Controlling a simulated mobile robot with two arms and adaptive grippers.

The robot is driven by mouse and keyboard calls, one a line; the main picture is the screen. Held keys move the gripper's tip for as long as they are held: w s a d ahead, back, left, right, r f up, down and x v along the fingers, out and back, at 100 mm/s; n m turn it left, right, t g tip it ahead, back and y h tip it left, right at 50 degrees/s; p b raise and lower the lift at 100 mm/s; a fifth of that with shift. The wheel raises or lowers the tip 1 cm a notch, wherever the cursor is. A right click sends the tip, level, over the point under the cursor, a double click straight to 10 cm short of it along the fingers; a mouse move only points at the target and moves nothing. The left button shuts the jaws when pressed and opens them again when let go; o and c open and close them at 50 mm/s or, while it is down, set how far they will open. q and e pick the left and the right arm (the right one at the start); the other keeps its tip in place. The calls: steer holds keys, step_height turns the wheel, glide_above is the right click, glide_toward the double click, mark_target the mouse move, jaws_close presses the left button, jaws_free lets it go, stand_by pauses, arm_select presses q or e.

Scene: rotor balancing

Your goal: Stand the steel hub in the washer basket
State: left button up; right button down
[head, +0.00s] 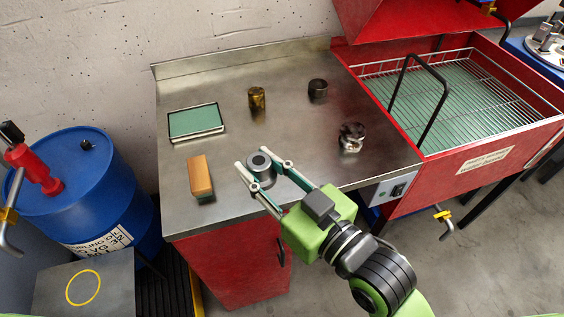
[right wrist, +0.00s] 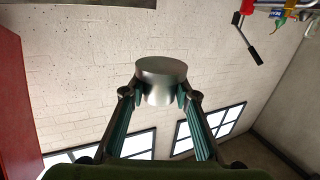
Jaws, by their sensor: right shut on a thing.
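The steel hub (head: 259,162) is a short grey cylinder with a dark round hole in its top face. My right gripper (head: 263,169) is shut on its sides above the front part of the steel bench. In the right wrist view the hub (right wrist: 161,78) is a smooth cylinder between the two fingertips (right wrist: 161,98), roughly in line with them. The washer basket (head: 520,86) is a wire basket with a black handle, inside the red washer at the right. Its visible floor is bare wire over green. My left gripper is not in view.
The bench (head: 225,88) holds a brass cylinder (head: 257,98), a dark cylinder (head: 318,91), a shiny steel part (head: 351,138), a green-lined tray (head: 196,122) and an orange-brown block (head: 200,177). The washer's red front wall (head: 490,160) and the basket handle (head: 432,118) stand up at right.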

mark_target(282, 156)
steer(key=w+d+f, duration=0.1)
steer(key=w+f, duration=0.1)
steer(key=w, duration=0.2)
steer(key=w+d+f, duration=0.1)
steer(key=w+f, duration=0.2)
steer(key=w, duration=0.1)
steer(key=w+d+f, duration=0.1)
steer(key=w+f, duration=0.1)
steer(key=w, duration=0.1)
steer(key=shift+w+d+f+b, duration=0.15)
steer(key=shift+w+f+b, duration=0.15)
steer(key=shift+w, duration=0.1)
steer(key=shift+w+f, duration=0.4)
steer(key=shift+f, duration=0.15)
steer(key=f, duration=0.2)
steer(key=w+f, duration=0.1)
steer(key=shift+d, duration=0.25)
steer(key=shift+f+p, duration=0.35)
steer(key=shift+f, duration=0.1)
steer(key=shift+f, duration=0.15)
steer(key=c, duration=1.6)
jaws_free()
